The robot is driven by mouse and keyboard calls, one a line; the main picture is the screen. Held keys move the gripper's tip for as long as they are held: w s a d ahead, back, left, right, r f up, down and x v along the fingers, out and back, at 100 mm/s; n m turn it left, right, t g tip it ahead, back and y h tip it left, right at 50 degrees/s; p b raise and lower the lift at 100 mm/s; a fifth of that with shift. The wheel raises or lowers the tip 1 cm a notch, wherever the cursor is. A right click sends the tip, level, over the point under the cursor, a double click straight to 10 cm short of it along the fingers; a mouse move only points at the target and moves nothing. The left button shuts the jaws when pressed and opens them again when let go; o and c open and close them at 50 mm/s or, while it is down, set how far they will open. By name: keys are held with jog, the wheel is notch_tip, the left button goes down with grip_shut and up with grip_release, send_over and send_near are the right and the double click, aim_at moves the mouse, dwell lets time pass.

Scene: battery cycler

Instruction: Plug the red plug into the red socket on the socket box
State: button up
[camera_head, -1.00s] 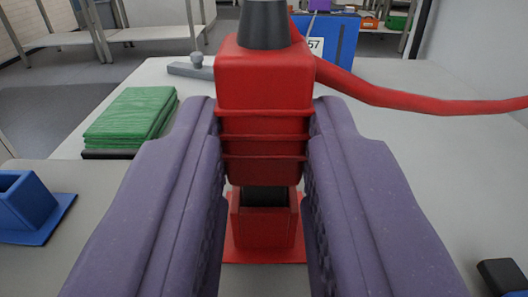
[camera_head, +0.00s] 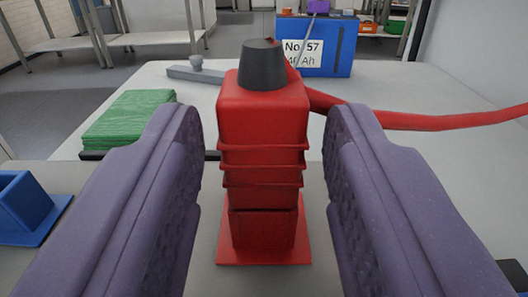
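The red plug (camera_head: 262,130) stands upright in the middle of the view, with a dark grey cap (camera_head: 262,66) on top and a thick red cable (camera_head: 400,120) leading off to the right. Its lower end meets the red socket (camera_head: 263,230), which has a flat red base. No dark gap shows between plug and socket. My gripper (camera_head: 262,205) is open, with one purple finger on each side of the plug and clear space between each finger and the plug.
A blue socket (camera_head: 22,203) stands at the left. Behind it lies a folded green cloth (camera_head: 130,118). A blue box labelled No. 57 (camera_head: 316,45) and a grey bar with a knob (camera_head: 194,70) are on the white table (camera_head: 440,85). A dark object (camera_head: 515,272) shows at the lower right edge.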

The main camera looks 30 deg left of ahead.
jog(key=shift+o, duration=0.7)
jog(key=shift+d+f, duration=0.1)
jog(key=shift+f, duration=0.2)
jog(key=shift+s, duration=0.1)
